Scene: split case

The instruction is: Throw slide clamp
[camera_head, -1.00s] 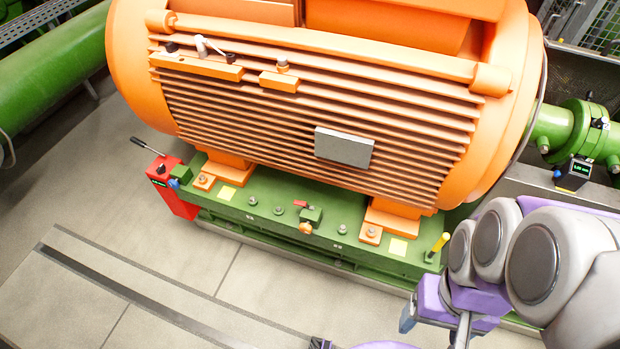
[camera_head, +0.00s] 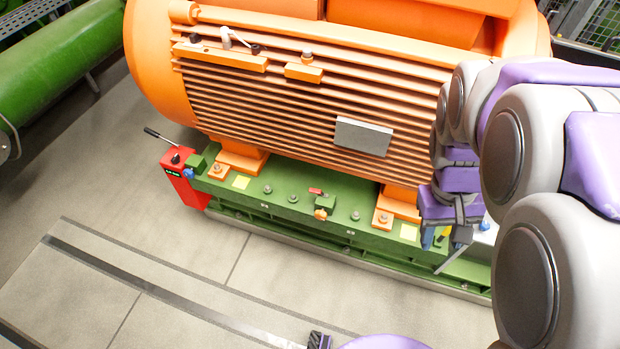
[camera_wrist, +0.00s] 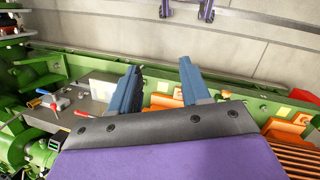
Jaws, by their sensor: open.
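My gripper (camera_head: 445,238) is at the right end of the green base in the head view, fingers pointing down. The wrist view shows its two blue fingers (camera_wrist: 159,70) apart, with nothing clearly held between them. A yellow handle (camera_head: 446,231) shows beside the fingers in the head view, mostly hidden by my gripper; I cannot tell whether they touch. A small green block with a red lever (camera_head: 316,191) and an orange knob (camera_head: 320,214) sits mid-base, left of my gripper. I cannot tell which part is the slide clamp.
The large orange motor (camera_head: 270,110) stands on the green base (camera_head: 280,205). A red box with a black lever (camera_head: 182,180) is at the base's left end. The wrist view shows a red-handled part (camera_wrist: 55,107) on a grey plate at left.

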